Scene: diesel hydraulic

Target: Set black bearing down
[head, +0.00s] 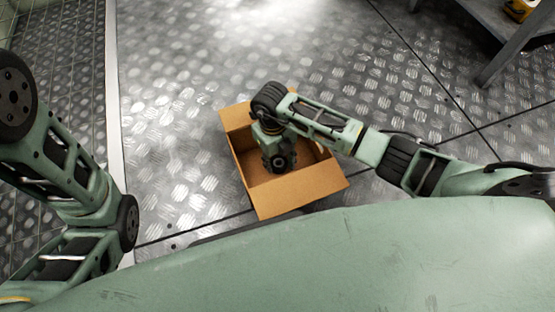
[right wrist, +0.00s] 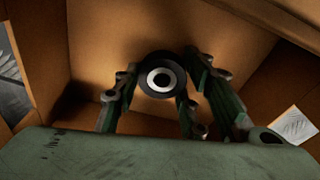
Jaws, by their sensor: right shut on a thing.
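The black bearing (right wrist: 161,76) is a dark ring with a pale inner ring and a dark centre. In the right wrist view my right gripper (right wrist: 158,92) is shut on it, with fingers on both sides. In the head view the right gripper (head: 279,160) points down inside an open cardboard box (head: 300,194), and the bearing shows as a dark round shape at its tip. The box floor (right wrist: 200,30) lies beyond the bearing; I cannot tell whether they touch. My left arm is at the left edge of the head view, its gripper out of sight.
The box stands on a metal tread-plate floor (head: 180,130) with its flaps open outward. The floor left of and behind the box is clear. A dark metal table or rack (head: 500,45) with a yellow object (head: 519,9) stands at the top right.

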